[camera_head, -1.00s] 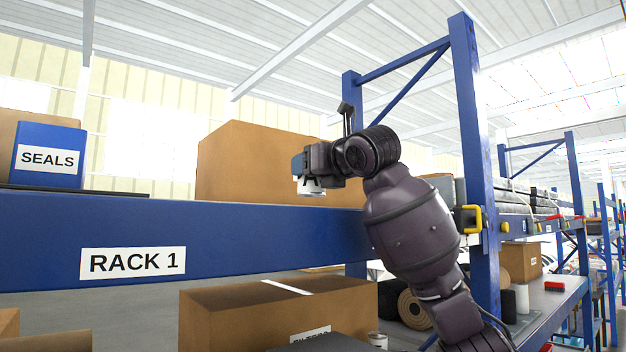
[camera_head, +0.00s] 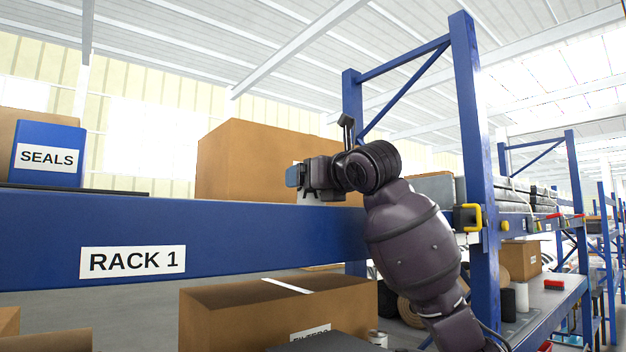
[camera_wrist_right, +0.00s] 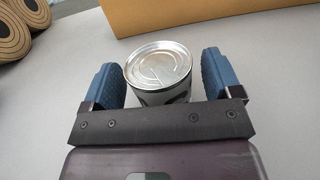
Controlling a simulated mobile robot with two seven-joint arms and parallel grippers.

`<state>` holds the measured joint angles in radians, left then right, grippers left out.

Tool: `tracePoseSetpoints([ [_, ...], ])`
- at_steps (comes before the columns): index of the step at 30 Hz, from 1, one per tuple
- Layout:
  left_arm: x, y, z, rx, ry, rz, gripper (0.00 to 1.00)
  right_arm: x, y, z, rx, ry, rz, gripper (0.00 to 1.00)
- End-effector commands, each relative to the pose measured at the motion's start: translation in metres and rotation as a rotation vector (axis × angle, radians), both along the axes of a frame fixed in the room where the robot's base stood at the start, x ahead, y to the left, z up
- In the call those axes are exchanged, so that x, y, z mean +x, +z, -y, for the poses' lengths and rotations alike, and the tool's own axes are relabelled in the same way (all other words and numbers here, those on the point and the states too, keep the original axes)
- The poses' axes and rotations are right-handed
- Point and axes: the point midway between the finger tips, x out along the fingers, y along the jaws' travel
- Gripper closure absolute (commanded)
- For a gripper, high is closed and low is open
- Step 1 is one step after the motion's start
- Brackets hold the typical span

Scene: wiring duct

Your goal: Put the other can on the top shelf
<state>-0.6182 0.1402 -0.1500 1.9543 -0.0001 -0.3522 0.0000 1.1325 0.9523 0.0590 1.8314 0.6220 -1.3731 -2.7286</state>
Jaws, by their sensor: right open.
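A white can with a silver lid (camera_wrist_right: 158,66) stands upright on the grey shelf surface in the right wrist view. My right gripper (camera_wrist_right: 160,85) is open, with one blue finger on each side of the can and a narrow gap at both. In the head view my right gripper (camera_head: 298,176) is above the blue top-shelf beam (camera_head: 240,232). A white piece of the can (camera_head: 307,197) shows below it, its base hidden by the beam. Another can (camera_head: 378,338) stands on the lower shelf beside a box. My left gripper is not in view.
A large cardboard box (camera_head: 260,165) stands on the top shelf behind the can. A blue SEALS bin (camera_head: 48,156) is at the far left. A blue rack post (camera_head: 473,140) rises right of my arm. Brown rolls (camera_wrist_right: 20,28) lie at the upper left in the wrist view.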

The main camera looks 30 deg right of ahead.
Motion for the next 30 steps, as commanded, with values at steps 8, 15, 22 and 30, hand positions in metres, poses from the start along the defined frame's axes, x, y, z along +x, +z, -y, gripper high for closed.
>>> tracePoseSetpoints([
  [8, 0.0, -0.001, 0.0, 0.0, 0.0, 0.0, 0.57, -0.006, 0.003, 0.001, -0.002, -0.002, 0.001, 0.16],
  [15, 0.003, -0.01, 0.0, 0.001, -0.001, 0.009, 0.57, -0.046, 0.002, 0.001, -0.005, -0.004, 0.004, 0.16],
  [22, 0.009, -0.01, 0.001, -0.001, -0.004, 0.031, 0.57, -0.086, 0.002, 0.001, -0.004, -0.003, 0.002, 0.16],
  [30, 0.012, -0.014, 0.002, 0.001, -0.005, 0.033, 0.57, -0.115, 0.002, 0.0, -0.002, -0.001, 0.0, 0.16],
])
